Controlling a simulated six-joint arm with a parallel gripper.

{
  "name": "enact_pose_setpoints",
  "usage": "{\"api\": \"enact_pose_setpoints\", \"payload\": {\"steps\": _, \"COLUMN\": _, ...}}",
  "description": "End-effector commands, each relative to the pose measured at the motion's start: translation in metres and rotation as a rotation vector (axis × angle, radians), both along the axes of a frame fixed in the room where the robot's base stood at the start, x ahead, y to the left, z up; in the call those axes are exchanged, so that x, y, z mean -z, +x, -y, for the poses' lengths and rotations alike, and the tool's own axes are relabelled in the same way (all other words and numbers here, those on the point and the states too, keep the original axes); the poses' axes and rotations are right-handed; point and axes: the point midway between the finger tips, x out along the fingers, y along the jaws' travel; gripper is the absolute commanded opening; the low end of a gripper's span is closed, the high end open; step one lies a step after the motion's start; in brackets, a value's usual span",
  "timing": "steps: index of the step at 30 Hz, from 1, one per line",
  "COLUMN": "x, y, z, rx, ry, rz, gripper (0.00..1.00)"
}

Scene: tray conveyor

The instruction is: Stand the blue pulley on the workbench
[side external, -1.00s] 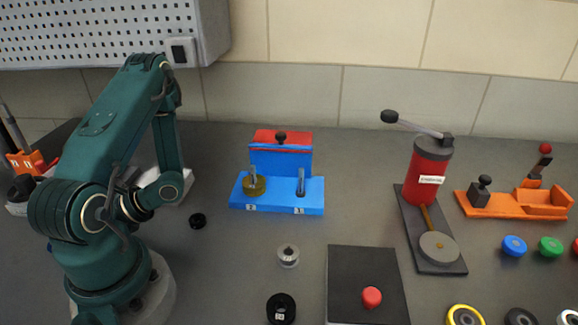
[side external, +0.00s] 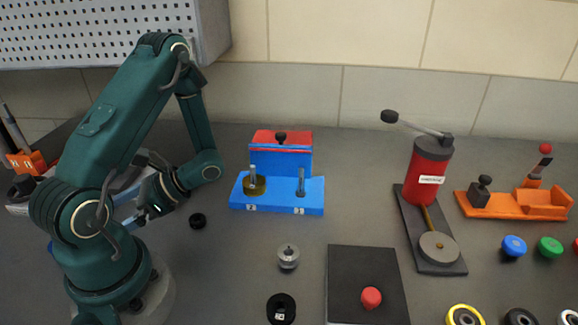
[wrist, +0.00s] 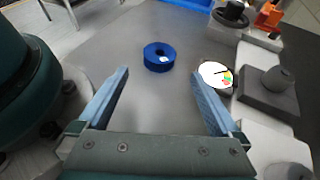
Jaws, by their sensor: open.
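The blue pulley (wrist: 159,57), a short ring with a central hole, lies flat on the grey workbench (wrist: 140,103) in the wrist view. It is beyond my gripper's fingertips, roughly between their lines, and touches neither finger. My gripper (wrist: 161,76) is open and empty. In the side external view my gripper (side external: 138,214) hangs low at the left, partly masked by my own arm. A blue patch (side external: 62,249) beside my base there may be the pulley, mostly hidden.
A dial with coloured sectors (wrist: 214,75) and a grey block with a knob (wrist: 270,90) stand right of the pulley. A blue fixture (side external: 280,195), a black plate (side external: 350,270) and a red press (side external: 428,175) stand farther away. Bench around the pulley is clear.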

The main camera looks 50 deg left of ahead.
Motion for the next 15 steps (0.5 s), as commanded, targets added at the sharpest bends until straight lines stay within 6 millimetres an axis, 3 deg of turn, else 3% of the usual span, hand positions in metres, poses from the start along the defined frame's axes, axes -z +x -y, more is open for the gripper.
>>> {"api": "enact_pose_setpoints", "payload": {"steps": 3, "x": -0.007, "y": 0.018, "z": 0.007, "rx": 0.003, "ry": 0.001, "rz": 0.004, "gripper": 1.0}}
{"api": "enact_pose_setpoints", "payload": {"steps": 10, "x": -0.016, "y": 0.034, "z": 0.015, "rx": -0.003, "ry": 0.001, "rz": 0.019, "gripper": 1.0}}
{"api": "enact_pose_setpoints", "payload": {"steps": 15, "x": -0.025, "y": 0.049, "z": 0.029, "rx": -0.027, "ry": 0.017, "rz": 0.182, "gripper": 1.0}}
